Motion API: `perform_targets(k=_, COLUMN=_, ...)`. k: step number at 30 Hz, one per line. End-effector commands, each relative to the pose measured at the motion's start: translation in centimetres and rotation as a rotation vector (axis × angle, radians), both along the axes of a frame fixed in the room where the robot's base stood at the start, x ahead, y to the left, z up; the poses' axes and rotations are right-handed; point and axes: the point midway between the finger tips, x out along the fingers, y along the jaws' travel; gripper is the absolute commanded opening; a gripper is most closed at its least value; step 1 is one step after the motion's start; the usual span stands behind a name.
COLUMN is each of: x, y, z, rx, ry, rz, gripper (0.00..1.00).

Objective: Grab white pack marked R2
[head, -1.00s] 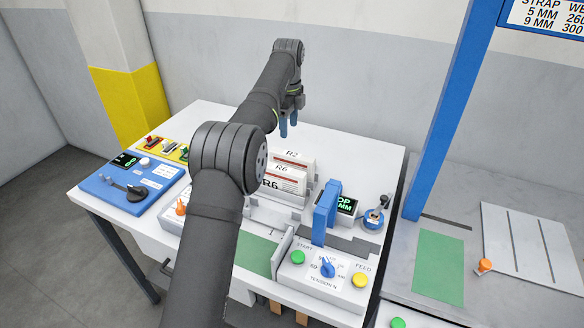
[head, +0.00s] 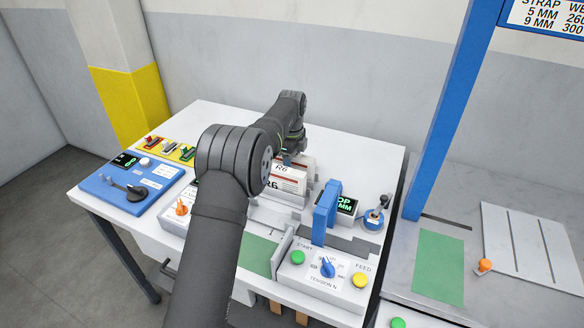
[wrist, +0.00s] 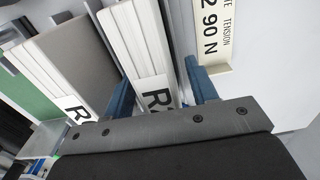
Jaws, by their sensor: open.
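White packs stand upright in a row at the middle of the table in the head view. Two are marked R6: one in front (head: 285,186) and one behind it (head: 290,171). The rearmost pack (head: 307,160) is mostly hidden by my gripper (head: 288,156), and its label does not show now. In the wrist view my gripper (wrist: 160,88) is open, with its blue fingers on either side of a white pack (wrist: 135,40). Another white pack (wrist: 55,70) lies to the left, outside the fingers.
A cream tension plate (wrist: 212,35) is close by the right finger in the wrist view. A blue strapping head (head: 326,212) and a control box (head: 325,280) stand in front and to the right. A blue panel (head: 135,188) is at the left.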

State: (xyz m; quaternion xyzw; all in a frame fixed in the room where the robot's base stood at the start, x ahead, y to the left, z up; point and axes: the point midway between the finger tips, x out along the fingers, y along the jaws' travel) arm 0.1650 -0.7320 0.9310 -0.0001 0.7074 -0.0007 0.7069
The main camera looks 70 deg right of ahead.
Motion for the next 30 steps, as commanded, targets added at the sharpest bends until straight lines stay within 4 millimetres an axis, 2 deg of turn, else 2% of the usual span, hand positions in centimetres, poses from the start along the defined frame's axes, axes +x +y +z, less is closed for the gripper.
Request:
perform_targets(k=7, x=0.0, y=0.0, z=-0.1, rx=-0.001, ry=0.0, rz=0.0, gripper=0.51)
perform_targets(k=15, x=0.0, y=0.0, z=-0.1, rx=-0.001, ry=0.0, rz=0.0, gripper=0.0)
perform_targets(k=23, x=0.0, y=0.0, z=0.2, rx=-0.002, ry=0.0, rz=0.0, gripper=0.0)
perform_targets(k=26, x=0.0, y=-0.1, z=1.1, rx=-0.004, ry=-0.001, rz=0.0, gripper=0.0)
perform_targets(k=30, x=0.0, y=-0.1, z=3.7, rx=-0.006, ry=-0.001, rz=0.0, gripper=0.0)
